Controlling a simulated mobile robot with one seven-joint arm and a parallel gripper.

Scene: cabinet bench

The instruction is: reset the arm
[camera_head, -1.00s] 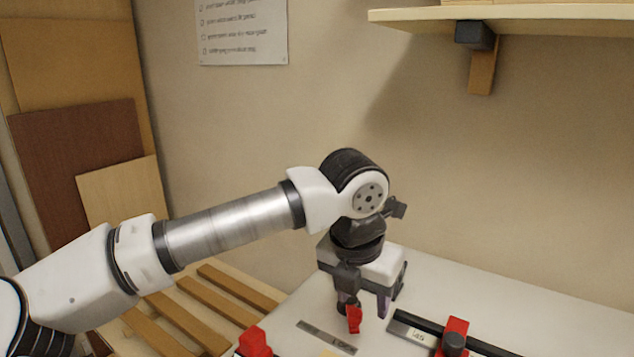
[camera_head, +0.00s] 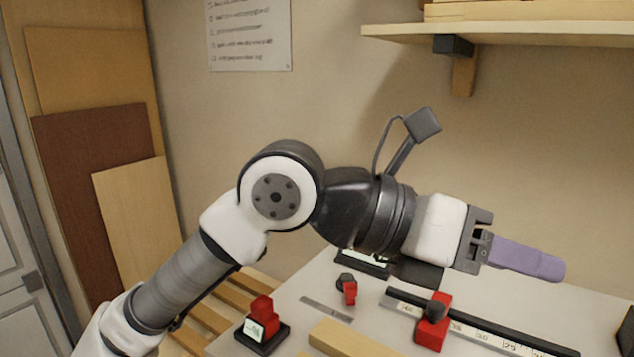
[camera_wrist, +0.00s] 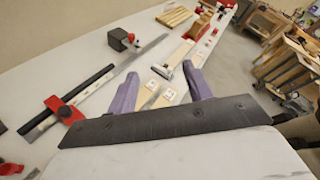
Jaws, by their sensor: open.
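My gripper (camera_head: 530,261) is raised above the bench and points right and slightly down in the head view. There its purple fingers overlap, so the gap is hidden. In the wrist view my gripper (camera_wrist: 160,88) shows two purple fingers well apart, with nothing held between them. My arm reaches up from the lower left, bent at a dark joint.
The white bench (camera_head: 290,343) holds a black rail with a red clamp (camera_head: 433,325), a small red piece (camera_head: 350,292), a red block on a dark base (camera_head: 264,315) and a wooden bar (camera_head: 345,338). A shelf (camera_head: 500,30) hangs above right.

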